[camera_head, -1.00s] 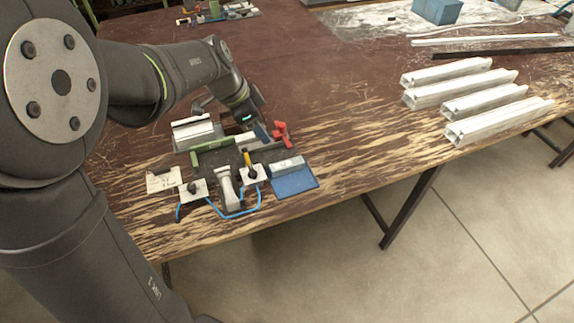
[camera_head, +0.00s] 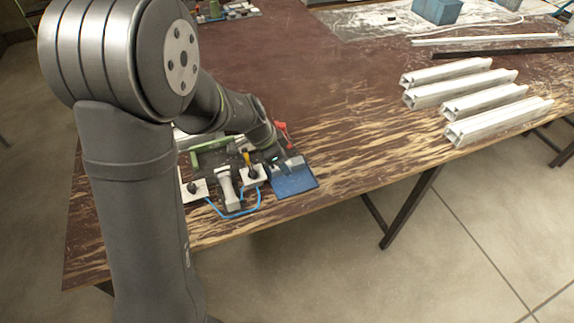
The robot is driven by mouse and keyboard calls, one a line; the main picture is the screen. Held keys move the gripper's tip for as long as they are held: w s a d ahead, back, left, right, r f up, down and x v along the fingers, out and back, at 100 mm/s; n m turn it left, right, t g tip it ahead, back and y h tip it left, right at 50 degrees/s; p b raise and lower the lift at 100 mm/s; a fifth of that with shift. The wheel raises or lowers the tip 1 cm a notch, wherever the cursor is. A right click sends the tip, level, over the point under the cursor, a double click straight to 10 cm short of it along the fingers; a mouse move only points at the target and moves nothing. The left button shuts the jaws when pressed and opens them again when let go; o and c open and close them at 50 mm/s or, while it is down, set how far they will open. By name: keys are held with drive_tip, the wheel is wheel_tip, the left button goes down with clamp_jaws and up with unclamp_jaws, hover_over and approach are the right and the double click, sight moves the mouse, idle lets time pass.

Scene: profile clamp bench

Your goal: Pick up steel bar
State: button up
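A short grey steel bar (camera_head: 295,164) shows at the back edge of a blue pad (camera_head: 294,184), near the front of the bench. My gripper (camera_head: 281,158) is low over the bar's left part and hides some of it. The fingers are small and dark here, and I cannot tell whether they touch the bar or how far apart they are.
A clamp fixture with a green bar (camera_head: 207,146), white blocks and a blue hose (camera_head: 236,214) stands just left. A red clamp handle (camera_head: 283,133) is close behind my gripper. White aluminium profiles (camera_head: 497,120) lie at right. The bench between is clear.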

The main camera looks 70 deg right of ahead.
drive_tip(key=shift+s+d+f, duration=0.15)
drive_tip(key=shift+s+f, duration=0.05)
drive_tip(key=shift+f, duration=0.3)
clamp_jaws()
drive_tip(key=shift+r, duration=0.15)
